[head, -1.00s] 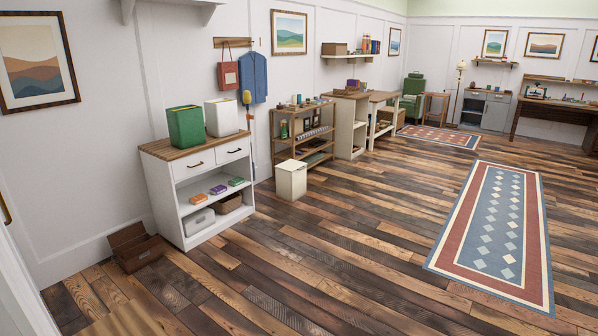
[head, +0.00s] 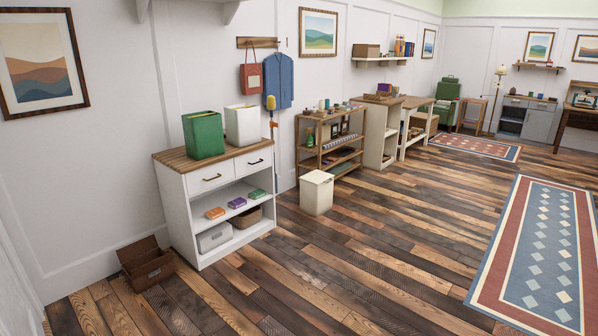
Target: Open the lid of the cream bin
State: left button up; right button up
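The cream bin (head: 316,194) is a small box-shaped bin standing on the plank floor, right of the white cabinet and in front of the open wooden shelf. Its lid (head: 317,177) lies flat on top and looks shut. Neither of my grippers shows in the head view.
The white cabinet (head: 183,220) with a wooden top carries a green bin (head: 203,135) and a white bin (head: 243,125). A brown box (head: 145,263) with its flap up sits on the floor at left. A wooden shelf (head: 301,143) stands behind the cream bin. A patterned rug (head: 540,250) lies right; floor between is clear.

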aim_at(316, 177)
jog(key=i, duration=3.35)
jog(key=i+z, duration=0.15)
jog(key=i, duration=0.45)
jog(key=i+j, duration=0.15)
jog(key=i, duration=0.4)
jog(key=i+j+z, duration=0.15)
jog(key=i, duration=0.45)
jog(key=i+j, duration=0.15)
jog(key=i, duration=0.45)
jog(key=l+z, duration=0.05)
